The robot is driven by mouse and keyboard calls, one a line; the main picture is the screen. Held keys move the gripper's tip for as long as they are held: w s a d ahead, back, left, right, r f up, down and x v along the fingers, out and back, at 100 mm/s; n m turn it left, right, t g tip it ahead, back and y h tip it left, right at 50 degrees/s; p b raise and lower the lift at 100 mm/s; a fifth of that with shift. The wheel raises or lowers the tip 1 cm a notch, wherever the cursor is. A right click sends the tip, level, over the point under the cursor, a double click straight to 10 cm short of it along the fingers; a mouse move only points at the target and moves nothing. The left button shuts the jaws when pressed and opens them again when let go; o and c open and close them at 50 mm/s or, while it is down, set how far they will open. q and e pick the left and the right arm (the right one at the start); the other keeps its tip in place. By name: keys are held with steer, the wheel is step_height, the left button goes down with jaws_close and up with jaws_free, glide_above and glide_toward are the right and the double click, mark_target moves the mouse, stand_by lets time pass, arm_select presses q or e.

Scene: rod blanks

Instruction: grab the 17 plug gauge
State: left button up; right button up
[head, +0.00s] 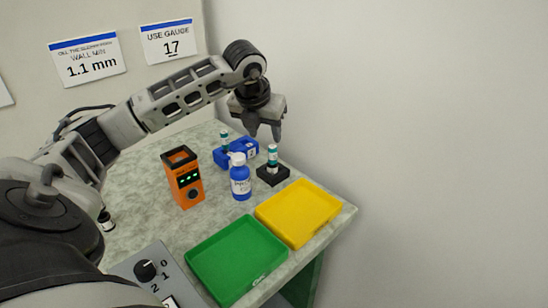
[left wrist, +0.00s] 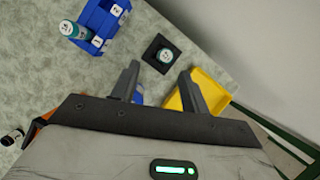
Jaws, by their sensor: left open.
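A teal-topped plug gauge (head: 272,153) stands upright in a black block (head: 273,175); in the left wrist view its round labelled top (left wrist: 165,56) shows inside the black block. Another teal-topped gauge (head: 224,139) stands in the blue holder (head: 235,156), also seen in the left wrist view (left wrist: 73,30). The numbers on both are too small to read surely. My left gripper (head: 264,134) is open and empty, fingers pointing down, just above the gauge in the black block. In the left wrist view the fingertips (left wrist: 158,72) lie just below that gauge. My right gripper is not in view.
A blue bottle (head: 240,178) and an orange device (head: 184,178) stand nearby. A yellow tray (head: 298,212) and a green tray (head: 236,260) lie empty toward the front. A wall sign (head: 168,41) reads "USE GAUGE 17". The table's right edge is close to the black block.

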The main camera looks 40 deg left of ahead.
mark_target(272, 148)
arm_select(q)
steer(key=shift+d+p+x, duration=0.15)
steer(key=shift+x, duration=1.3)
steer(key=shift+d+p+x, duration=0.15)
steer(key=shift+x, duration=1.25)
steer(key=shift+d+p+x, duration=0.15)
steer(key=shift+d+x, duration=0.05)
steer(key=shift+x, duration=1.25)
jaws_close()
